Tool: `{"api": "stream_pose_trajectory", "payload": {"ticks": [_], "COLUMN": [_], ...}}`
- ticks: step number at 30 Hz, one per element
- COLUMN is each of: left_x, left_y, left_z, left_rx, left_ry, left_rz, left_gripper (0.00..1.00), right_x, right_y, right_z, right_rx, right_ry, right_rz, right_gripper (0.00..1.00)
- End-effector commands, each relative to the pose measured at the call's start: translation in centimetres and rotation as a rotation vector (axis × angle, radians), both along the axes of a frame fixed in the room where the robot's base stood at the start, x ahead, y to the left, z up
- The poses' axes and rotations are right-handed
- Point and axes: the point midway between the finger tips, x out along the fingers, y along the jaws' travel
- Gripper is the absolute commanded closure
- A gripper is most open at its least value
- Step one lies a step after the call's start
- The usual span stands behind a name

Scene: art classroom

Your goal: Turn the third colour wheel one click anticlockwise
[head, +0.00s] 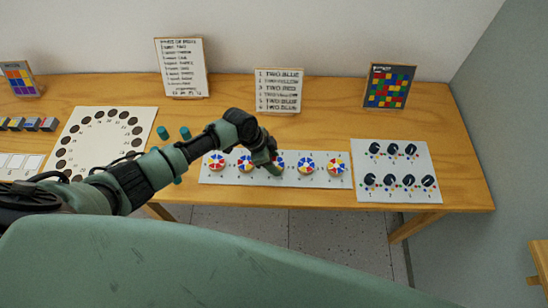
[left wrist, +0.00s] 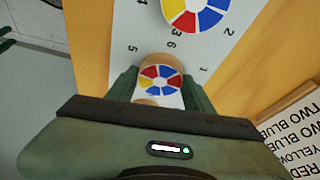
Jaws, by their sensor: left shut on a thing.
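A white strip board (head: 291,182) on the table carries a row of colour wheels with red, yellow, blue and white sectors. My left gripper (head: 273,170) is down at the third wheel (head: 281,162), hiding most of it in the head view. In the left wrist view my left gripper (left wrist: 160,88) has a finger on either side of this wheel (left wrist: 160,78) and is shut on it. Printed numbers show on the board around it. A neighbouring wheel (left wrist: 195,10) is partly cut off at the top. My right gripper is out of view.
The fourth wheel (head: 306,165) and the second wheel (head: 245,163) stand close on either side. A white panel with black dials (head: 393,165) lies to the right. A card with dark round spots (head: 105,140) lies left. Framed signs, including a word list (head: 278,90), stand behind.

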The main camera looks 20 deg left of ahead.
Motion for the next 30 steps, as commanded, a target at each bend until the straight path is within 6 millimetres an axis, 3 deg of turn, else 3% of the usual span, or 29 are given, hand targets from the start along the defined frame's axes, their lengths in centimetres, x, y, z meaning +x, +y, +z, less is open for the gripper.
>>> {"api": "stream_pose_trajectory", "payload": {"ticks": [22,23,24,30], "left_x": [0.19,0.19,0.19,0.09], "left_y": [-0.14,-0.14,-0.14,-0.09], "left_z": [0.21,0.21,0.21,0.1], "left_rx": [-0.003,-0.003,-0.003,-0.001], "left_ry": [-0.005,-0.005,-0.005,-0.004], "left_rz": [0.083,0.083,0.083,0.082], "left_gripper": [0.89,0.4,0.29,0.26], "right_x": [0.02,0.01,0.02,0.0], "right_y": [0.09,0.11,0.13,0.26], "right_z": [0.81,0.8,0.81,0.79], "right_rx": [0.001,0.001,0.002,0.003], "right_ry": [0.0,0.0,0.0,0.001], "right_rz": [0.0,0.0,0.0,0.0], "right_gripper": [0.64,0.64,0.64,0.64]}}
